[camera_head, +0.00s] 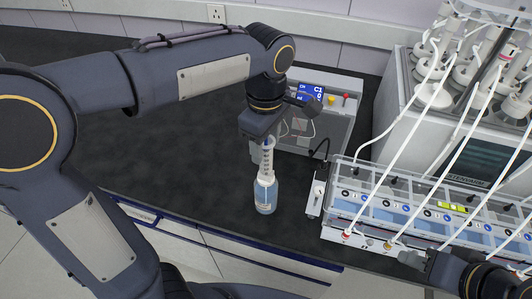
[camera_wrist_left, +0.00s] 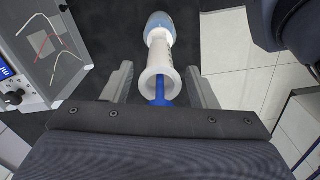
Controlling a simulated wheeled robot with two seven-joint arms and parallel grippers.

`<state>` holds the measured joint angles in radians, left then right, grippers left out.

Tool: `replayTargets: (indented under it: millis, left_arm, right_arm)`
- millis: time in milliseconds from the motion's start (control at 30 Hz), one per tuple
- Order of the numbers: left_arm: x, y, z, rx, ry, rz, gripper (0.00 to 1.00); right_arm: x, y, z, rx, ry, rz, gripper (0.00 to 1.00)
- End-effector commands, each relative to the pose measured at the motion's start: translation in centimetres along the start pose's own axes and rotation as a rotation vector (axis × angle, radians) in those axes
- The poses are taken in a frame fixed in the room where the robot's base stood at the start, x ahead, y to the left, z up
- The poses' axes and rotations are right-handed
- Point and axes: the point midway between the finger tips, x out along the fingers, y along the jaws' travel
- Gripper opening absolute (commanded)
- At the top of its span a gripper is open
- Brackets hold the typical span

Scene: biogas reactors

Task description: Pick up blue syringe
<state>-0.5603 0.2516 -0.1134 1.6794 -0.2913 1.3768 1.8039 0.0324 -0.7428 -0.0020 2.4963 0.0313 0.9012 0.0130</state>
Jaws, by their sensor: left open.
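The syringe (camera_head: 267,158) has a pale barrel with markings and stands upright in the mouth of a clear bottle (camera_head: 265,195) with light blue liquid. In the left wrist view its blue plunger (camera_wrist_left: 160,92) and the bottle's blue body (camera_wrist_left: 158,22) show. My left gripper (camera_head: 264,138) is above the bottle, around the syringe's top. Its fingers (camera_wrist_left: 160,88) are open, one on each side of the plunger, with gaps visible. The plunger's end is hidden by the gripper body. My right gripper (camera_head: 412,260) is at the lower right, by the rack's front; its fingers are unclear.
A grey device with a blue display (camera_head: 312,90) stands behind the bottle. A clear-walled water bath (camera_head: 375,212) and a reactor unit with white tubes (camera_head: 455,150) fill the right. A small white holder (camera_head: 316,198) stands right of the bottle. The dark counter (camera_head: 160,140) is clear at left.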

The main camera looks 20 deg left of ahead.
Motion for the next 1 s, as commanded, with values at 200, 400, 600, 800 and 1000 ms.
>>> replayTargets:
  millis: [200, 400, 600, 800, 1000]
  left_arm:
    - [0.1, 0.0, 0.0, 0.000, 0.000, 0.000, 0.53]
    - [0.1, 0.0, 0.0, 0.001, 0.000, 0.000, 0.27]
    - [0.1, 0.0, 0.0, 0.001, 0.000, 0.001, 0.16]
    - [-0.3, 0.0, 0.0, 0.001, 0.000, 0.002, 0.16]
    - [-2.3, 0.1, 0.1, 0.001, 0.000, 0.005, 0.16]
  right_arm:
    - [0.0, 0.0, 0.0, 0.000, 0.000, 0.000, 0.36]
    - [0.0, 0.0, 0.0, 0.000, 0.000, 0.000, 0.36]
    - [0.0, 0.0, 0.0, 0.000, 0.000, 0.000, 0.36]
    - [0.0, 0.0, 0.0, 0.000, 0.000, 0.000, 0.36]
    - [-0.1, 0.0, 0.0, 0.000, 0.000, 0.000, 0.36]
